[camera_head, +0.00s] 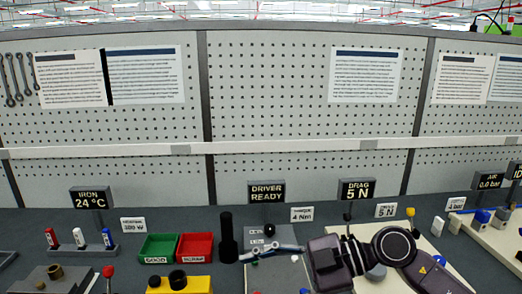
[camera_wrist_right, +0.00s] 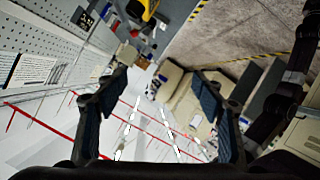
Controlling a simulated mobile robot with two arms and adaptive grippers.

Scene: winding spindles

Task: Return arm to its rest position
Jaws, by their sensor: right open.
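My right arm (camera_head: 393,245) comes in from the lower right of the head view, over the bench. Its gripper (camera_head: 272,250) points left, in front of the black upright cylinder (camera_head: 227,240) and the driver area as seen from the head. In the right wrist view the gripper (camera_wrist_right: 160,80) has its two dark fingers wide apart with nothing between them. My left gripper is not in view.
The green bin (camera_head: 158,247) and red bin (camera_head: 195,247) stand left of the gripper. A yellow block (camera_head: 180,286) with black knobs is at the front edge. Signs (camera_head: 266,192) stand along the back, before the pegboard (camera_head: 270,110). A pale board (camera_head: 487,232) is at right.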

